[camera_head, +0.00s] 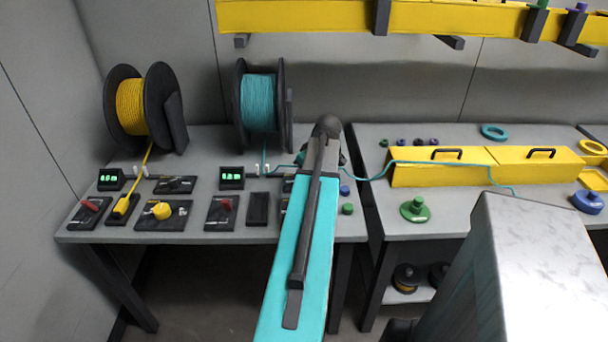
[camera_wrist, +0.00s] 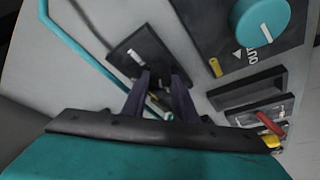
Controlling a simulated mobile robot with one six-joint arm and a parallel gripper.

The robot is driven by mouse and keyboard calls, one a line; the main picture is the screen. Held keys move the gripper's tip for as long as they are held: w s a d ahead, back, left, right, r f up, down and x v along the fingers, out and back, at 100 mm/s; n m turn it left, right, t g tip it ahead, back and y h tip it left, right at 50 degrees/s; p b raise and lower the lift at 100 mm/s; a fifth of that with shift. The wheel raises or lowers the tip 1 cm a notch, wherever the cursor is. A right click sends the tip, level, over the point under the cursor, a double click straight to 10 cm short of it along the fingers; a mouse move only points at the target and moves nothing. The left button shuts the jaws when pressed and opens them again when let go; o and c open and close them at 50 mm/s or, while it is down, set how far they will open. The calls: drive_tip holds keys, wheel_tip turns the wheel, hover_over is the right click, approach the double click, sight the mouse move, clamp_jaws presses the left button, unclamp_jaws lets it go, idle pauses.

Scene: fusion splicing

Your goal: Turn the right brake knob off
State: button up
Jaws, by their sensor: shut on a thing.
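The right brake plate (camera_wrist: 122,50), a dark panel with a white mark, lies under my fingertips in the wrist view. My gripper (camera_wrist: 160,84) is shut on its brake knob, which is mostly hidden between the dark fingers; its setting cannot be read. In the head view my teal arm covers most of this plate, and only its left edge (camera_head: 288,184) shows. The fingertips are hidden there.
The large teal knob (camera_wrist: 260,20) sits beside my gripper, near an empty slot (camera_wrist: 248,88) and a red lever (camera_wrist: 269,123). A teal cable (camera_wrist: 95,62) runs close to my fingers. The teal spool (camera_head: 258,103) stands behind.

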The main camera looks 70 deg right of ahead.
drive_tip(key=o, duration=1)
drive_tip(key=shift+w+a, duration=0.15)
drive_tip(key=shift+o, duration=0.2)
drive_tip(key=shift+s+r, duration=0.5)
drive_tip(key=shift+r, duration=0.25)
drive_tip(key=b+v, duration=0.1)
drive_tip(key=v, duration=1.1)
drive_tip(key=shift+w+a+r, duration=0.1)
drive_tip(key=shift+w, duration=0.05)
